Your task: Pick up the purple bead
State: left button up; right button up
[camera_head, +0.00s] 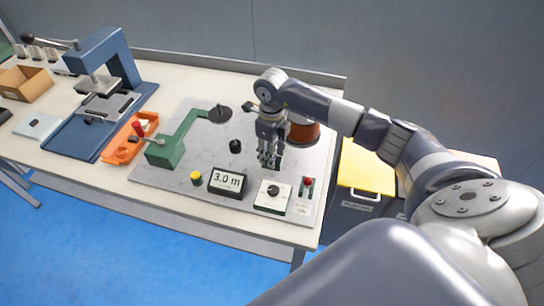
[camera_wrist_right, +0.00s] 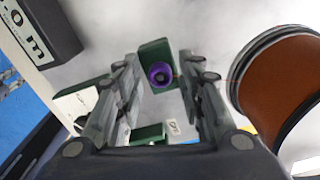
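The purple bead (camera_wrist_right: 160,73) shows in the right wrist view as a ring with a dark hole, at a green block (camera_wrist_right: 154,50). My right gripper (camera_wrist_right: 159,65) is open, with one finger on each side of the bead in that picture. I cannot tell how far the fingertips are from it, and I see no contact. In the head view my right gripper (camera_head: 269,162) points down over the right part of the grey board, and the bead is hidden or too small to see. My left gripper is not in view.
A copper-brown spool (camera_wrist_right: 278,80) stands close to the right of the gripper. A display reading 3.0 m (camera_head: 228,183), a white dial box (camera_head: 273,197) and a red-button switch (camera_head: 307,187) stand in front. A green-armed device (camera_head: 168,150) is to the left.

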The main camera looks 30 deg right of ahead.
jog(key=c, duration=0.4)
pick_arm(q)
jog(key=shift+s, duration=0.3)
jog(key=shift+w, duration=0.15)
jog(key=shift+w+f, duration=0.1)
pick_arm(e)
jog(key=shift+r, duration=0.15)
jog(key=shift+r, duration=0.2)
jog(key=r, duration=0.1)
jog(key=b, duration=0.1)
jog(key=r, duration=0.1)
jog(key=shift+s+a+r+b, duration=0.25)
jog(key=shift+s+r+b, duration=0.1)
jog(key=shift+b, duration=0.05)
jog(key=s+a+b, duration=0.1)
jog(key=s+a, duration=0.2)
jog(key=s+a+r+b, duration=0.1)
jog(key=s+a, duration=0.2)
jog(key=s, duration=0.1)
jog(key=s+a+b, duration=0.1)
jog(key=s+a, duration=0.3)
jog(key=shift+s+r, duration=0.25)
jog(key=shift+r, duration=0.05)
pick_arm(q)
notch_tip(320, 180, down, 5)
